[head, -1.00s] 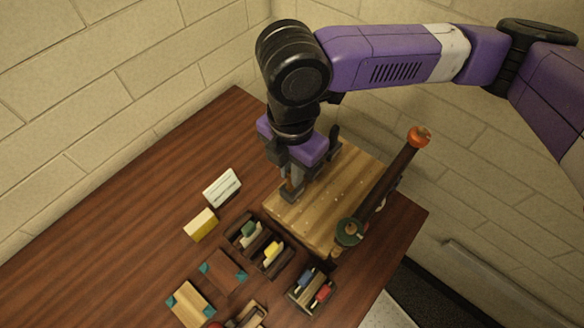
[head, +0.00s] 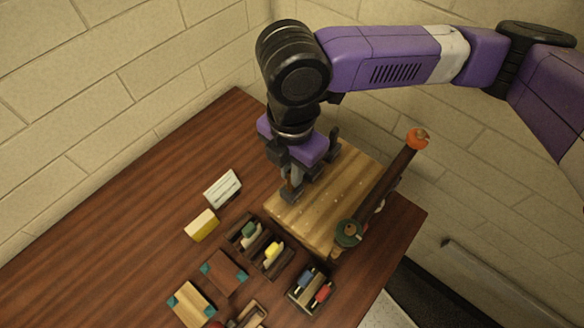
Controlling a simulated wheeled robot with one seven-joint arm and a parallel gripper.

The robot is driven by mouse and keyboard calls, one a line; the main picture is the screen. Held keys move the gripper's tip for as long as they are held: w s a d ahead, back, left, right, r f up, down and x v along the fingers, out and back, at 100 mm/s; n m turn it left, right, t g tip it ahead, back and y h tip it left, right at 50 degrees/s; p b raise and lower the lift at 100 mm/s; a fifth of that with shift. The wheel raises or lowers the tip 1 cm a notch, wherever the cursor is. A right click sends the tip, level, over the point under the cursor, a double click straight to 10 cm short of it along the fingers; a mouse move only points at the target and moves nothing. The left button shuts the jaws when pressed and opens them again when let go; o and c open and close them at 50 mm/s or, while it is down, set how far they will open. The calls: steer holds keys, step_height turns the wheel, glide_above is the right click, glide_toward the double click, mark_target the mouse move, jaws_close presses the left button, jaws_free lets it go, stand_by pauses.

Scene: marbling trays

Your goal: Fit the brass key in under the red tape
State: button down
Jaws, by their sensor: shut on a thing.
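My gripper (head: 291,192) points down at the left edge of the light wooden board (head: 342,204). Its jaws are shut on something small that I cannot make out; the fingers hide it. I cannot tell whether it is the brass key, and no key shows elsewhere. A red piece (head: 322,293), perhaps the red tape mark, sits beside a blue piece (head: 307,277) in a small dark divided tray (head: 297,299) in front of the board. My gripper is behind and left of that tray, apart from it.
Another dark tray (head: 262,234) holds a green piece (head: 249,230) and a yellow piece (head: 273,250). A dark post with an orange top (head: 417,138) leans over the board's right side. A white card (head: 222,188) and yellow block (head: 202,225) stand left. The table's far left is clear.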

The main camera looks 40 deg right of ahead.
steer(key=shift+r, duration=0.2)
stand_by(0.3)
steer(key=shift+r+p, duration=1.75)
steer(key=shift+r, duration=0.2)
